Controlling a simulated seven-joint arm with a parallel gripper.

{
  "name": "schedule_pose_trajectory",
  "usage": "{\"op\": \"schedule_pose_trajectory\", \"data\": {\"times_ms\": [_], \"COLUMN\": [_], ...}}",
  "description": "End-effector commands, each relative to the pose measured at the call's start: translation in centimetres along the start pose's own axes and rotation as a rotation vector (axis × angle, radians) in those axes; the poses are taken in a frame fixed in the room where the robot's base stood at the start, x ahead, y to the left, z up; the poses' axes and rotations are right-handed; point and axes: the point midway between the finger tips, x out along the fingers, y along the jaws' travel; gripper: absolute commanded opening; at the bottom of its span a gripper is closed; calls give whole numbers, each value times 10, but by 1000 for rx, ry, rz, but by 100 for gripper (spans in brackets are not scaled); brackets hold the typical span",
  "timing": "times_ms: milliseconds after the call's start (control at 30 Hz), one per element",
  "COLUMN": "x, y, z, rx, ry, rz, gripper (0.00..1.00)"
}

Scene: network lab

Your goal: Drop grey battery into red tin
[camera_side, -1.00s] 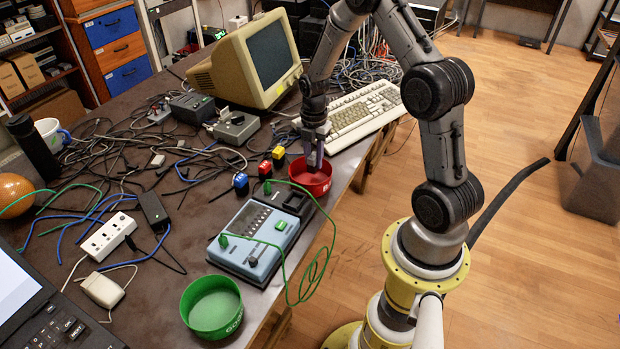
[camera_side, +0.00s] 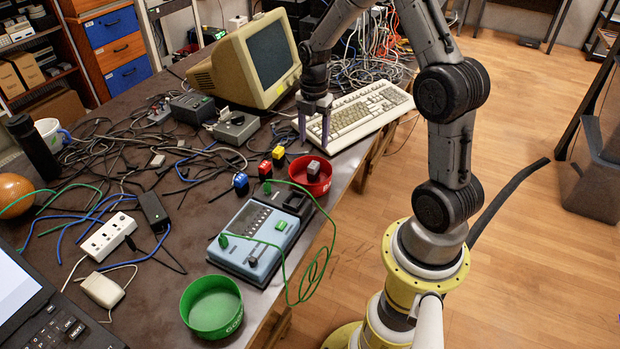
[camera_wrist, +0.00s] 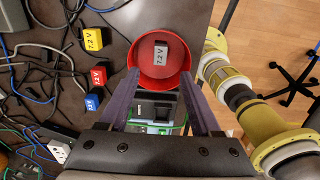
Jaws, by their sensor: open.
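The grey battery (camera_side: 313,170) is inside the red tin (camera_side: 326,186) near the table's right edge. In the wrist view the battery (camera_wrist: 161,52) lies in the tin (camera_wrist: 150,78), its 7.2 V label facing up. My gripper (camera_side: 315,138) is open and empty, above the tin and apart from it. In the wrist view its two fingers (camera_wrist: 156,95) stand wide apart, with nothing between them.
Yellow (camera_side: 278,153), red (camera_side: 265,168) and blue (camera_side: 241,181) batteries stand left of the tin. A blue-grey tester (camera_side: 253,240) with a green lead is in front. A green tin (camera_side: 212,306) sits nearer. A keyboard (camera_side: 358,112) lies behind; cables cover the left.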

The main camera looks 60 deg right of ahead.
Motion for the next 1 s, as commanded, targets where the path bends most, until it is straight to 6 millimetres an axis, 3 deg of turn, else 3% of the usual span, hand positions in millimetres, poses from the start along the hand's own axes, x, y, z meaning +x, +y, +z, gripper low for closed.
{"op": "schedule_pose_trajectory", "data": {"times_ms": [100,300,767,867,1000], "x": [-26,-52,-63,-86,-137], "y": [1,0,3,12,10], "z": [1,0,-4,-17,-58], "rx": [0,0,-12,-53,-139], "ry": [-3,-1,-2,-29,-75], "rz": [5,2,4,54,158], "gripper": [65,65,65,65,65]}}
